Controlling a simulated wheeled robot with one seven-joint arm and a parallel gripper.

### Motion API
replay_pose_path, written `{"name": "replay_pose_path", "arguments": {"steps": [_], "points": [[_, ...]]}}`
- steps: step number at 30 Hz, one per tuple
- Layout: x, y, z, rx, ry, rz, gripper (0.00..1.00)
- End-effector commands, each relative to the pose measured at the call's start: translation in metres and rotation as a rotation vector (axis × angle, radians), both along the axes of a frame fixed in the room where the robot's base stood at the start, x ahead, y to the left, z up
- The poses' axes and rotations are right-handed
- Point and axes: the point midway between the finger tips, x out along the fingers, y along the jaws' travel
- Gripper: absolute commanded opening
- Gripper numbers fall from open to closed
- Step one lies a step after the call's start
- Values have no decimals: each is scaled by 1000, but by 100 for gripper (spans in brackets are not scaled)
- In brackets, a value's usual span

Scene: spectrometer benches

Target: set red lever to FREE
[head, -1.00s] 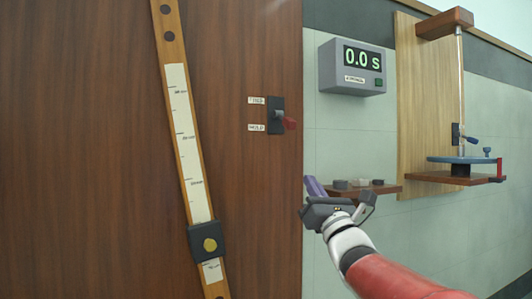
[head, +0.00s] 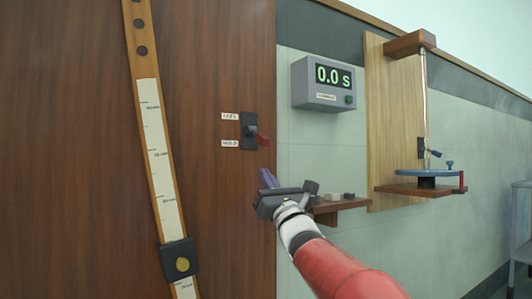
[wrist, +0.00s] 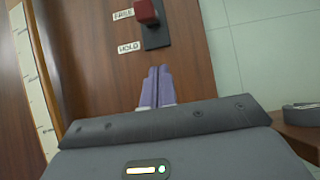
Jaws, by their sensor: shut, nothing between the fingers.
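The red lever (head: 262,138) juts out from a dark switch plate (head: 248,131) on the brown wooden panel. A FREE label (head: 230,116) sits upper left of it and a HOLD label (head: 230,143) lower left. In the head view the red tip hangs low, near HOLD's level; in the wrist view the red tip (wrist: 147,12) appears beside FREE, so its setting is hard to tell. My gripper (head: 267,178) is below the lever, apart from it. Its purple fingers (wrist: 160,72) are shut and empty, pointing toward the plate.
A slanted wooden scale bar (head: 158,150) with a dark slider (head: 179,260) is on the panel at left. A timer (head: 328,83) reads 0.0 s. A small shelf (head: 340,205) with small blocks is close right of my gripper.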

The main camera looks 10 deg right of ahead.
Motion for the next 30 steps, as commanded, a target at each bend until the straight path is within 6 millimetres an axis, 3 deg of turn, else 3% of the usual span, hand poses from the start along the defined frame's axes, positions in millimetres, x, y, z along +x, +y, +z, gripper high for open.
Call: {"name": "replay_pose_path", "arguments": {"steps": [4,12,30], "points": [[24,8,22,0,0,1,0],[6,2,51,0,0,-1,0],[2,1,57,-4,15,-1,0]]}}
